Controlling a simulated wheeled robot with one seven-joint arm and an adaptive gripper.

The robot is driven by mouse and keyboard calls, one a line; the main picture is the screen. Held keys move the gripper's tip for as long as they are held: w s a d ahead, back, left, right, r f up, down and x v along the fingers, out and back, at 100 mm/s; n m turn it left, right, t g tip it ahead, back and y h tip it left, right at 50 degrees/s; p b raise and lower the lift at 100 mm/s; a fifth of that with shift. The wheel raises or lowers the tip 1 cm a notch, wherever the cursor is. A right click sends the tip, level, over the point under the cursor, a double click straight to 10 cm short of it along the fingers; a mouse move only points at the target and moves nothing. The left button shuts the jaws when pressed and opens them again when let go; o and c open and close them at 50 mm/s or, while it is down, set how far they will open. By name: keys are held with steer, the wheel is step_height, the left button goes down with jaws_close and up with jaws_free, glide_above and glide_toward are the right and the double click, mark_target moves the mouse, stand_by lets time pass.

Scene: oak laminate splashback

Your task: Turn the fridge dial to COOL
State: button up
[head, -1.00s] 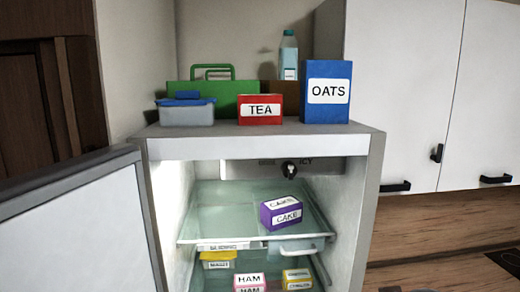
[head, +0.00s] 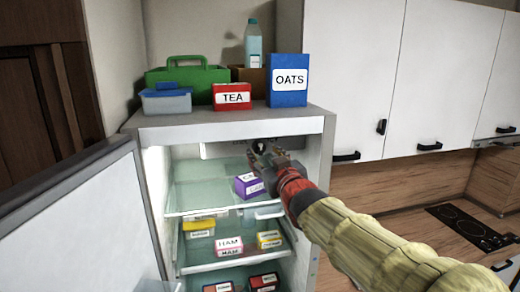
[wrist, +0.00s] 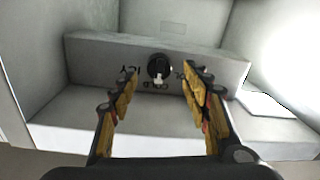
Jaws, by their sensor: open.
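The fridge dial (wrist: 159,68) is a round black knob on the pale panel (wrist: 215,65) at the top of the fridge inside. In the wrist view its white mark points down, toward the word COLD. ICY is to the left of the knob; the word on the right is partly hidden by a finger, with only "OL" showing. My gripper (wrist: 160,74) is open, its fingers to either side of the knob in that view; I cannot tell whether they touch it. In the head view my gripper (head: 263,152) reaches into the upper fridge and covers much of the panel.
The fridge door (head: 80,230) stands open at left. A purple cake box (head: 248,187) sits on the glass shelf below my gripper. A TEA box (head: 232,97), OATS box (head: 288,80), green carrier (head: 188,76) and lidded tub (head: 166,103) stand on top.

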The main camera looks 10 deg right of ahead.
mark_target(262, 151)
steer(key=shift+w+p, duration=0.4)
steer(key=shift+w, duration=1.5)
steer(key=c, duration=1.2)
steer(key=shift+o, duration=0.2)
